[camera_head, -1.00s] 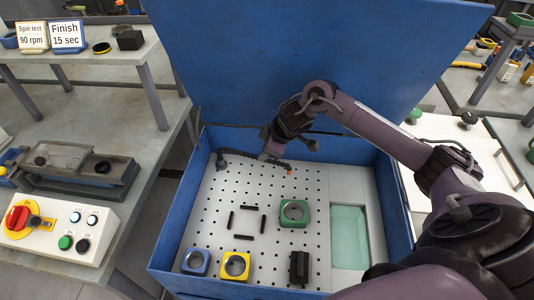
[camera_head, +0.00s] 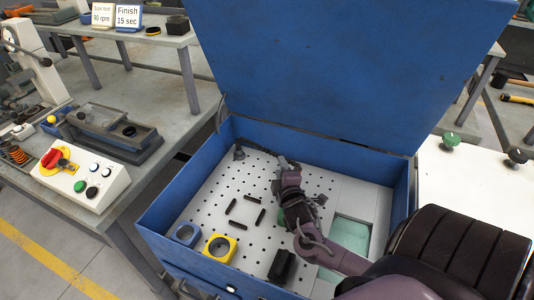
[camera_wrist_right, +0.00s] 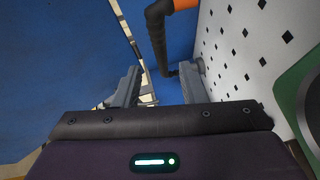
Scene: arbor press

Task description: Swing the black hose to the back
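The black hose (camera_head: 261,149) runs from its mount at the back left corner of the blue cabinet along the back of the perforated plate. Its far end is hidden by my right gripper (camera_head: 284,163) in the head view. In the right wrist view the hose (camera_wrist_right: 157,38) bends, with its orange tip at the top edge. The fingers of my right gripper (camera_wrist_right: 161,86) are apart, one on each side of the hose's lower stretch. I cannot tell whether the right finger touches it. My left gripper is out of view.
The perforated plate (camera_head: 215,208) holds a blue block (camera_head: 187,228), a yellow block (camera_head: 229,241), a black block (camera_head: 282,266), several black bars and a green block partly behind my arm. The cabinet's raised blue lid (camera_head: 320,70) stands behind. A control box (camera_head: 85,176) is at left.

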